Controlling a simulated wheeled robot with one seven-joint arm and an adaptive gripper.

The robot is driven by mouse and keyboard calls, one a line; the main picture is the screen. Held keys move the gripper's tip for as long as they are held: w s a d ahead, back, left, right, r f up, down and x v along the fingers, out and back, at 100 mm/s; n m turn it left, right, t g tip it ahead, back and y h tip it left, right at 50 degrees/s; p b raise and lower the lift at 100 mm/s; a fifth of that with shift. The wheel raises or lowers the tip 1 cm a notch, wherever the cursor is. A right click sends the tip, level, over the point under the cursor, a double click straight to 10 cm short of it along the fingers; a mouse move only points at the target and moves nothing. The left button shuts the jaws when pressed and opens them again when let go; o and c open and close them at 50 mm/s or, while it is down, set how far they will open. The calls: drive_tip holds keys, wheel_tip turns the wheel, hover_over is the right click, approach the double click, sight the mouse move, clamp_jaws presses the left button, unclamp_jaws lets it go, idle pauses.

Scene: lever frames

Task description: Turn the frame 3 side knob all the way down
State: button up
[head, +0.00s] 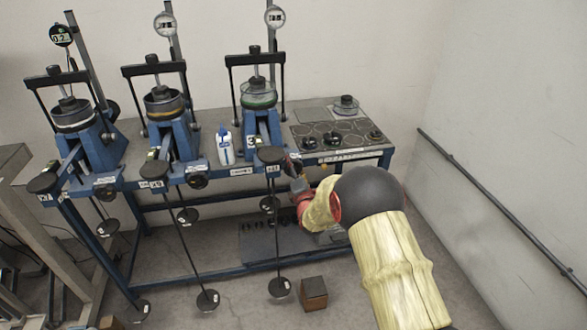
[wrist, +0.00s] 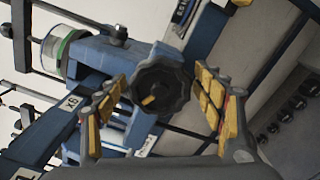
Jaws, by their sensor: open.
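Frame 3 (head: 262,125) is the rightmost blue lever frame on the bench, with a green-banded ring cell on top. Its side knob (wrist: 162,84) is black and lobed with an orange mark on its face, and sits near the middle of the wrist view. In the head view my gripper (head: 297,177) is at the right front of frame 3 and largely hides this knob. In the wrist view my gripper (wrist: 160,88) is open, with one yellow-padded finger on each side of the knob. Whether either finger touches it, I cannot tell.
Two similar frames, the middle one (head: 172,133) and the left one (head: 97,145), stand to the left. A white bottle (head: 225,146) stands beside frame 3. Hanging rods with weights (head: 279,287) and a brown block (head: 313,293) are below. The wall is at right.

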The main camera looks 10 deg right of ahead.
drive_tip(key=s, duration=0.6)
idle(0.4)
drive_tip(key=shift+s+a, duration=0.1)
drive_tip(key=shift+a, duration=0.1)
